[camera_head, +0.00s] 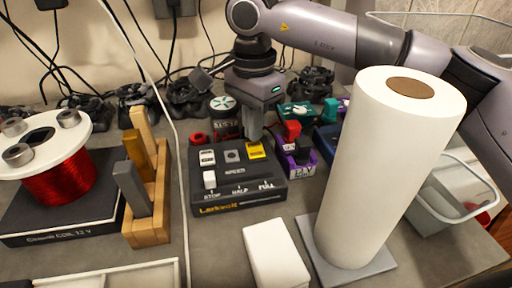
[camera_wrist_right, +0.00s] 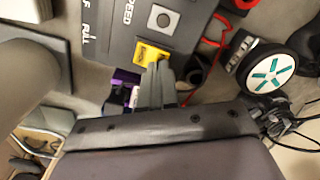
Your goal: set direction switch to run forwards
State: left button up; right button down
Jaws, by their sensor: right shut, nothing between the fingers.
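A dark control box (camera_head: 238,193) stands on the table in the middle of the head view, with several controls on its top. A white lever (camera_head: 210,180) stands by the STOP mark on a row labelled STOP, HALF, FULL. A yellow switch (camera_head: 256,150) sits at the box's back right corner; it also shows in the right wrist view (camera_wrist_right: 153,53). The direction label is not readable. My right gripper (camera_head: 255,138) is shut and empty, pointing down at the yellow switch, its fingertips at or very near it. I cannot tell whether they touch. My left gripper is not in view.
A tall paper roll (camera_head: 385,170) on a grey base stands to the right, beneath my right arm. A red wire coil (camera_head: 60,180) and a wooden block holder (camera_head: 150,200) stand left. A white block (camera_head: 275,255) lies in front. Cables and several devices crowd the back.

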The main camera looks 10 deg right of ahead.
aim_at(254, 144)
jog(key=shift+f+b, duration=0.6)
jog(key=shift+f, duration=0.4)
jog(key=shift+r, duration=0.15)
jog(key=shift+r+p, duration=2.7)
jog(key=shift+r, duration=0.8)
jog(key=shift+f, duration=0.1)
